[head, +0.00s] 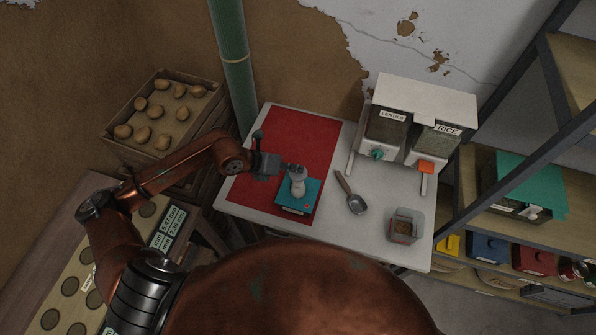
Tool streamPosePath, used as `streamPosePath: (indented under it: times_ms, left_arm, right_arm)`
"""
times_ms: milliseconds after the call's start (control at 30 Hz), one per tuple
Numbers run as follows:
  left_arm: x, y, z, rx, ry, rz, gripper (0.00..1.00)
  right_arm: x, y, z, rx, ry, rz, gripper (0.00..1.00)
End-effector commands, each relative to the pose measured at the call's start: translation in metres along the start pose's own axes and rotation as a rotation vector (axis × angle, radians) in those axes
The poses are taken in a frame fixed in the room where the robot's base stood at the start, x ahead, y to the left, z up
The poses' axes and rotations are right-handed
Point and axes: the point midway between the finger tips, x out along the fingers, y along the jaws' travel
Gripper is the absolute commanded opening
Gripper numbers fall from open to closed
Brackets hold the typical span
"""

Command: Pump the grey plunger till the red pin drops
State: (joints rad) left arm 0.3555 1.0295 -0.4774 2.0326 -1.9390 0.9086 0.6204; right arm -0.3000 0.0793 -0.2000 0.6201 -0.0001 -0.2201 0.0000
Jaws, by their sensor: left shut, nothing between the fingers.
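A small teal device (297,205) with a pale grey upright part (298,186) on top stands on the red mat (306,124). The grey part looks like the plunger, but it is small and partly covered by my gripper. A tiny reddish spot shows on the teal front; I cannot tell whether it is the red pin. My left gripper (296,168) is shut and empty, at the top of the grey part. I cannot tell whether it touches it. My right gripper is not in view.
A scoop (355,203) and a small clear tub (404,227) lie to the right on the white table (345,237). A lentil and rice dispenser (425,98) stands behind them. A green pipe (232,60) rises behind the table. A crate of potatoes (113,147) is at left, shelves at right.

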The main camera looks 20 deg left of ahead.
Motion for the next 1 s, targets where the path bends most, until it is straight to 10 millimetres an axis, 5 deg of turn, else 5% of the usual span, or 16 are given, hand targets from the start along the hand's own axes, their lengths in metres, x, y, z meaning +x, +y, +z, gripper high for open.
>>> streamPosePath:
  times_ms: [1000]
  left_arm:
    - [0.0089, 0.0068, -0.0073, -0.001, 0.002, 0.001, 0.0]
  right_arm:
    - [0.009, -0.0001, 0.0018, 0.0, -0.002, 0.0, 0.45]
